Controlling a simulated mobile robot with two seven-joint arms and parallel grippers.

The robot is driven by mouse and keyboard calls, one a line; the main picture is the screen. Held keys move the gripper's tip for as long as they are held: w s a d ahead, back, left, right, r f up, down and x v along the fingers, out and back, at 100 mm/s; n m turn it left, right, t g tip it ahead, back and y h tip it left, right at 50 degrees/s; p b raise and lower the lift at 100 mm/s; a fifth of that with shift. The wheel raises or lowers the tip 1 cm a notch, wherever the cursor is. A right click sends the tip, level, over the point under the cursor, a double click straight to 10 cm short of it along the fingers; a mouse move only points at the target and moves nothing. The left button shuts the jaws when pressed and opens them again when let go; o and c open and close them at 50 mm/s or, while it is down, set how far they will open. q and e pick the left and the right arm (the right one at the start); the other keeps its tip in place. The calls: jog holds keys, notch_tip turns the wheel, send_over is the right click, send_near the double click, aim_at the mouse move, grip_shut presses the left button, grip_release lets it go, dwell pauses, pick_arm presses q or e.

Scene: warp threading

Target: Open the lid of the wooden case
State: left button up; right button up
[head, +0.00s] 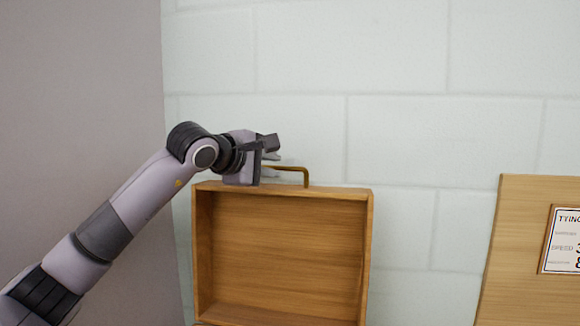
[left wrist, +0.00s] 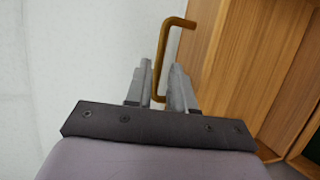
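The wooden case's lid (head: 283,250) stands upright in the head view, its hollow inner side facing me. A brass-brown handle (head: 293,169) sits on the lid's top edge. In the left wrist view the handle (left wrist: 178,22) runs down between my fingers. My left gripper (head: 275,165) is at the left part of the handle, its fingers on either side of the bar. Narrow gaps seem to show beside the bar, so the fingers look slightly open. The lower case is mostly out of frame. My right gripper is not in view.
A pale block wall (head: 420,130) stands behind the lid, and a grey wall surface (head: 80,80) is on the left. A wooden board (head: 515,230) with a printed label (head: 565,240) stands at the right. Free room lies between lid and board.

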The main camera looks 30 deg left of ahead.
aim_at(283, 169)
pick_arm(q)
jog(key=p+x, duration=0.1)
jog(key=x, duration=0.3)
jog(key=shift+w+p, duration=0.3)
jog(key=shift+p, duration=0.05)
jog(key=shift+w+d+f, duration=0.1)
jog(key=shift+w+f, duration=0.2)
jog(key=shift+w, duration=0.25)
grip_shut()
